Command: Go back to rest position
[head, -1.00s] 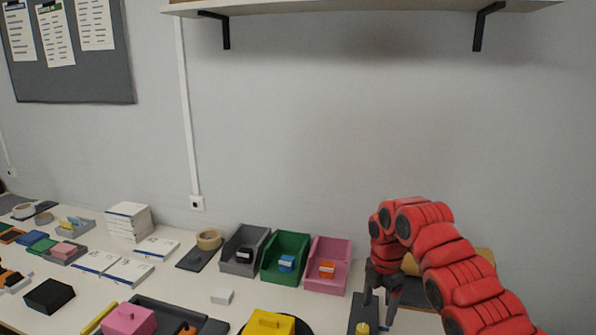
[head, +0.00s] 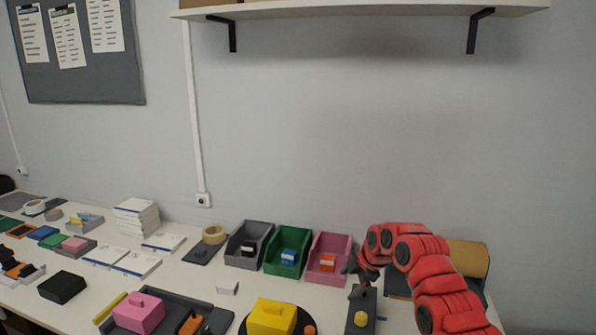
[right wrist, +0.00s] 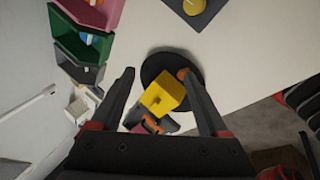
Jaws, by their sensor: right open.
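My right arm is red and comes in from the right in the head view. Its dark right gripper (head: 358,270) is over the right part of the table, close to the pink bin and a dark plate with a yellow knob. In the right wrist view the two fingers of the right gripper (right wrist: 162,98) are spread wide with nothing held between them. Beyond the fingers are a yellow box (right wrist: 164,92) and a round black base (right wrist: 158,66). My left gripper is in neither view.
Grey (head: 243,258), green (head: 273,267) and pink (head: 342,243) bins stand along the wall, each with small blocks. A pink box (head: 138,313) and the yellow box (head: 272,318) stand at the front. A shelf (head: 360,10) hangs above.

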